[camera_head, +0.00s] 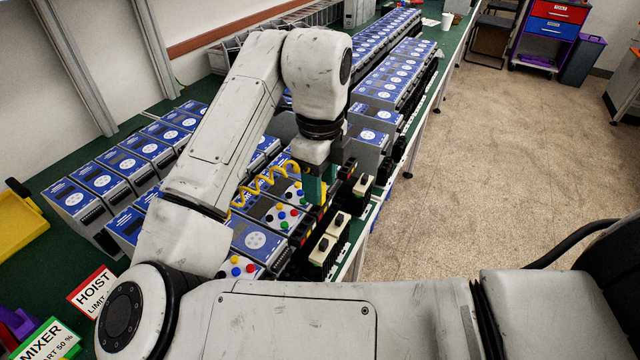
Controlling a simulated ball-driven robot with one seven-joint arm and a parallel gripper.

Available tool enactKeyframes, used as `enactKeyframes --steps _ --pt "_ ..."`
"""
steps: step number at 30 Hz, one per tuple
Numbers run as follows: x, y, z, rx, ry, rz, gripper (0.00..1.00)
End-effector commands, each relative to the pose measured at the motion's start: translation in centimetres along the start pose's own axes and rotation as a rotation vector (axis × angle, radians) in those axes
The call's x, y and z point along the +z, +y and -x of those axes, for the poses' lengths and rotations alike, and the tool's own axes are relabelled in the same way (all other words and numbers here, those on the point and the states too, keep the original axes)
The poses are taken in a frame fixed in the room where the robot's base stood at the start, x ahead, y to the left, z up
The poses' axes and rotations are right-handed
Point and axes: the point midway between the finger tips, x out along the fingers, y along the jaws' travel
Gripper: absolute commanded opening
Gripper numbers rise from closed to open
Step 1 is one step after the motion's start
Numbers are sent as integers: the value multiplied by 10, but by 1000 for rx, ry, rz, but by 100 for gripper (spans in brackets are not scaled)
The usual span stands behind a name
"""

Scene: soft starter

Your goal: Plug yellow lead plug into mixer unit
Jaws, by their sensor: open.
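A yellow coiled lead (265,181) runs over the blue-faced units, from near my gripper down to the left behind my arm. My gripper (322,186) points down with dark green fingers, above the front edge of the row. It is open. A unit with coloured knobs (283,215) sits just below and left of my gripper. A second knobbed unit (238,268) is nearer. A green-edged MIXER card (46,341) lies at the lower left; which unit is the mixer cannot be told.
Black and cream connector blocks (324,252) line the bench's front edge, close to my gripper. Rows of blue units (390,75) fill the far bench. A red-edged HOIST card (92,291) and a yellow bin (20,222) are at left. The floor (480,180) at right is open.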

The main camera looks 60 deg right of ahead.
Motion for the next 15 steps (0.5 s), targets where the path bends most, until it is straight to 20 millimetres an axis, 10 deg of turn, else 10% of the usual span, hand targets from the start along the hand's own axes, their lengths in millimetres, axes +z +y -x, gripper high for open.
enactKeyframes --steps 15 --pt "0 0 86 1 -2 1 46"
